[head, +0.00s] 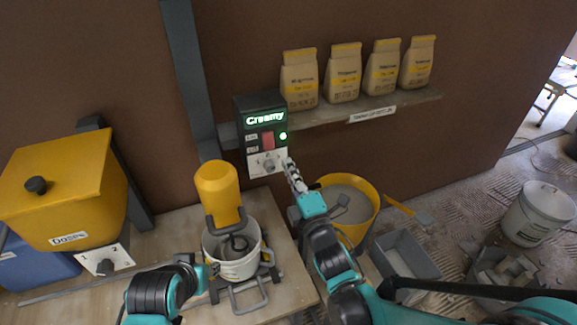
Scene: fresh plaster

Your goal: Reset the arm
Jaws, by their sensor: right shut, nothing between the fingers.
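My right arm reaches up from the lower right. Its gripper (288,164) is shut and empty, with its tips beside the knob (268,165) at the bottom of the black control box (262,120). I cannot tell whether the tips touch the box. The box reads "Creamy" and has a lit green light and a red switch. My left arm comes in at the bottom left. Its gripper (212,276) is small and partly hidden, beside the white bucket (232,268) under the yellow mixer (218,190); its opening is unclear.
A yellow "Doses" hopper (65,190) with a dial (104,262) stands on the bench at left. Several paper bags (343,72) stand on the wall shelf (400,102). A yellow bucket (368,190), grey tub (408,257) and white bucket (537,214) are at right.

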